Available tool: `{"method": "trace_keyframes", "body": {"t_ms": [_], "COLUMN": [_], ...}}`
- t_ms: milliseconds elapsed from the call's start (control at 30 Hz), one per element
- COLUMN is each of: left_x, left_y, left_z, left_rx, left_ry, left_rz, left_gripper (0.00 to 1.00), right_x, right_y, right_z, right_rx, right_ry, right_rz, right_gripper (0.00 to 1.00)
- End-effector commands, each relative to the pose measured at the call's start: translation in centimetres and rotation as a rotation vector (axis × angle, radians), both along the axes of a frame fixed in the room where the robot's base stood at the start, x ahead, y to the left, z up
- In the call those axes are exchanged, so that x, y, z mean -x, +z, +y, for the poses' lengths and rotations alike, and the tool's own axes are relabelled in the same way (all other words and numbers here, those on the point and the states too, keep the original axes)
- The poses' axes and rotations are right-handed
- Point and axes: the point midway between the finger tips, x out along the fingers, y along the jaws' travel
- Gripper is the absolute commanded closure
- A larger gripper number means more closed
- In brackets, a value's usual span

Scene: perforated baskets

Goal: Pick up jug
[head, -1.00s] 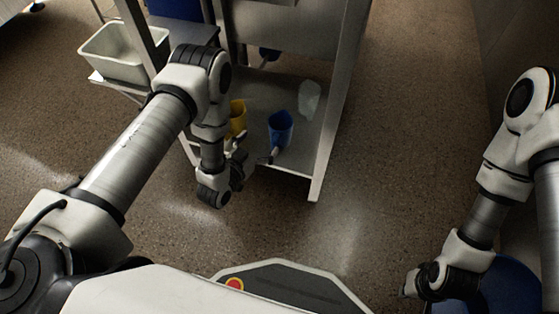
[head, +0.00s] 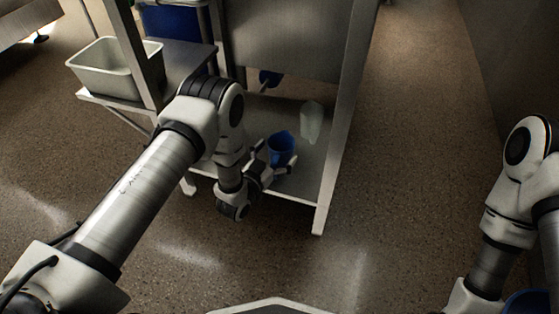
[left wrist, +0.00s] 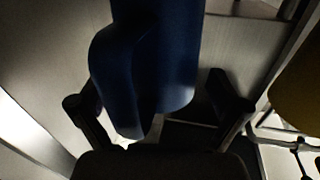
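A blue jug (head: 281,149) stands on the lower shelf of the metal table. In the left wrist view the jug (left wrist: 165,60) fills the middle, with its handle towards the gripper. My left gripper (head: 274,165) is open close to the jug, one finger on each side of it in the left wrist view; contact cannot be told. A yellow jug (left wrist: 300,95) shows at the right of the left wrist view; my left arm hides it in the head view. A pale translucent jug (head: 312,122) stands behind the blue one. My right gripper is out of view.
The metal shelf (head: 303,184) has a table leg (head: 335,150) at its right and a panel above. A grey bin (head: 112,70) sits on a side ledge at left. Part of a blue object (head: 528,302) shows at bottom right. The floor to the right is clear.

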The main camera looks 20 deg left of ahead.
Motion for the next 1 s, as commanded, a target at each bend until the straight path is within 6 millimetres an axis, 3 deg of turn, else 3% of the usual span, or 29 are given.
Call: {"method": "trace_keyframes", "body": {"t_ms": [33, 133, 567, 867, 1000], "left_x": [0.0, 0.0, 0.0, 0.0, 2.8], "left_y": [0.0, 0.0, 0.4, 4.4, 4.3], "left_z": [0.0, 0.0, 0.0, 0.0, 1.7], "left_rx": [0.0, 0.0, 0.0, 0.0, 0.0], "left_ry": [0.0, 0.0, 0.0, 0.0, 0.003], "left_rz": [0.0, 0.001, 0.001, 0.0, 0.006], "left_gripper": [0.21, 0.56, 0.57, 0.57, 0.57], "right_x": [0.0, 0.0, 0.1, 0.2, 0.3], "right_y": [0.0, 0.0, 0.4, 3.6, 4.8], "right_z": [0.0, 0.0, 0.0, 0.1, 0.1], "right_rx": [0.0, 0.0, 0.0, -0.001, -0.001], "right_ry": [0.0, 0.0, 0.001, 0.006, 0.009], "right_rz": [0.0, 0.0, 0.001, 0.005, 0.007], "right_gripper": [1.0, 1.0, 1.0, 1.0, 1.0]}}
